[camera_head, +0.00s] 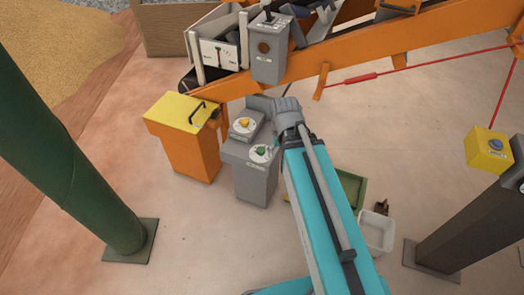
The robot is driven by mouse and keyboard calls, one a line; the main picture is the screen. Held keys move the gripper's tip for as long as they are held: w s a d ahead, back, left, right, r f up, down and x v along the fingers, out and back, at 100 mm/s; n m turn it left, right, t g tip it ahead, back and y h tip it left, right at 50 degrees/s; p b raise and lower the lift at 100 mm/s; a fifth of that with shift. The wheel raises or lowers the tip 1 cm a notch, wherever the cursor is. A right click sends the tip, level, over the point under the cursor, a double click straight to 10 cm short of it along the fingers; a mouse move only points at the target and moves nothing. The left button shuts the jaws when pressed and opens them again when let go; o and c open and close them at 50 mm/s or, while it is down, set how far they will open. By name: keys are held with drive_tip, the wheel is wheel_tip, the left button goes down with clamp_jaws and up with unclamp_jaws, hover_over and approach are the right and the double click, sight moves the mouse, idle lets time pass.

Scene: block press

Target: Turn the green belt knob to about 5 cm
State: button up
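The green belt knob (261,150) sits on a pale round dial on the lower sloped face of a grey control pedestal (253,181). A yellow knob (244,122) sits on a similar dial on the upper, left part of the pedestal. My teal arm reaches up from the bottom, and its grey wrist is just right of and above the pedestal. My gripper is mostly hidden by the wrist and arm, beside the green knob's right side. I cannot tell whether it touches the knob or how its fingers stand. The dial's markings are too small to read.
An orange box with a yellow lid (182,112) stands left of the pedestal. An orange conveyor frame (350,70) with a grey box (269,55) and a white gauge plate (219,54) runs behind. A green post (75,170) is left; a dark post (470,215) and white bin (376,232) are right.

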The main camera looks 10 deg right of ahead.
sight(261, 149)
drive_tip(key=w+f+n+b, duration=0.7)
drive_tip(key=w+f+b, duration=0.2)
drive_tip(key=w, duration=0.6)
drive_tip(key=w+a+f+n+b, duration=0.1)
drive_tip(key=w+f+n+b, duration=0.6)
drive_tip(key=w, duration=0.8)
wheel_tip(261, 149, down, 3)
drive_tip(key=b, duration=0.2)
drive_tip(key=shift+a+n+b, duration=0.25)
drive_tip(key=shift+n+b, duration=0.05)
drive_tip(key=shift+n, duration=0.1)
drive_tip(key=shift+f, duration=0.3)
wheel_tip(261, 149, down, 13)
drive_tip(key=b, duration=1.3)
drive_tip(key=shift+f+b, duration=0.2)
drive_tip(key=shift+b, duration=0.2)
drive_tip(key=c, duration=1.2)
